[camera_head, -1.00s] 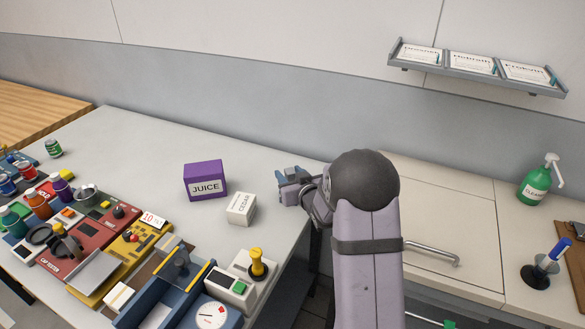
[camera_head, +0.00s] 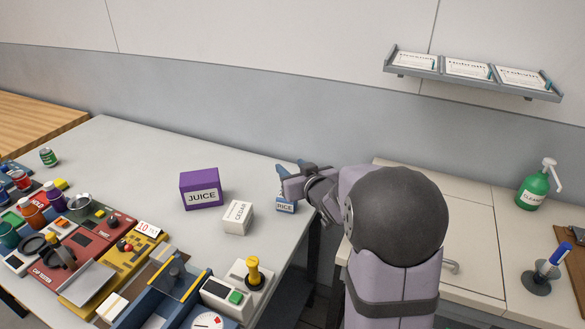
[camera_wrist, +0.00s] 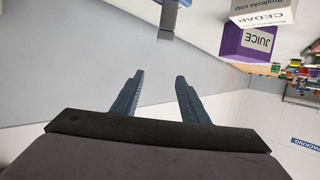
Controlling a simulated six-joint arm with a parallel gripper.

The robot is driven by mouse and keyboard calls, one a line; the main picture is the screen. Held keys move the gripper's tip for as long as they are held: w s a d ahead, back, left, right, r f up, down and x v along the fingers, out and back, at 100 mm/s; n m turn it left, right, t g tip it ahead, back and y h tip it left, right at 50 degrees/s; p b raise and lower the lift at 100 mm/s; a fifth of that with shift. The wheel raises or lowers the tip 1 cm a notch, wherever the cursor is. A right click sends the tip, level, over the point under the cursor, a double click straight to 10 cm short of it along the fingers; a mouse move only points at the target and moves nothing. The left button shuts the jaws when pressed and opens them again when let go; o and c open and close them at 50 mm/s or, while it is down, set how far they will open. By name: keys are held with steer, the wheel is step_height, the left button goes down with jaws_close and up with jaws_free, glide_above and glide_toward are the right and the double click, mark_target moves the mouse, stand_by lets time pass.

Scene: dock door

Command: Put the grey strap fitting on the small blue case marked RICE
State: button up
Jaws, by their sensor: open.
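The small blue case marked RICE (camera_head: 285,207) stands near the right end of the light table, right of the CEDAR box. My gripper (camera_head: 283,170) is just above and behind it, and partly hides its top. In the wrist view my gripper (camera_wrist: 159,75) is open, with nothing between its two blue fingers. A grey block-like piece (camera_wrist: 166,24), possibly the strap fitting, shows at the top edge, apart from the fingertips. It adjoins a bluish part cut off by the frame, so I cannot tell how it is seated. The fitting is not clear in the head view.
The white CEDAR box (camera_head: 237,217) and purple JUICE box (camera_head: 201,190) stand left of the case. Coloured equipment and jars crowd the table's left and front. A cabinet (camera_head: 470,225) with a green bottle (camera_head: 534,188) stands right, across a gap.

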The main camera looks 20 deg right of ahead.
steer(key=s+a+f+g, duration=0.3)
steer(key=s+f+g, duration=0.2)
steer(key=s, duration=0.6)
steer(key=s+a+f+g, duration=0.4)
steer(key=s+f, duration=0.1)
steer(key=s, duration=0.6)
steer(key=s+a+f+g, duration=0.4)
steer(key=s+f+g, duration=0.1)
steer(key=s, duration=0.7)
steer(key=shift+a+f+g, duration=0.25)
steer(key=shift+f+g, duration=0.05)
steer(key=shift+f, duration=0.05)
step_height(320, 180, up, 4)
steer(key=p, duration=0.4)
steer(key=shift+r, duration=0.2)
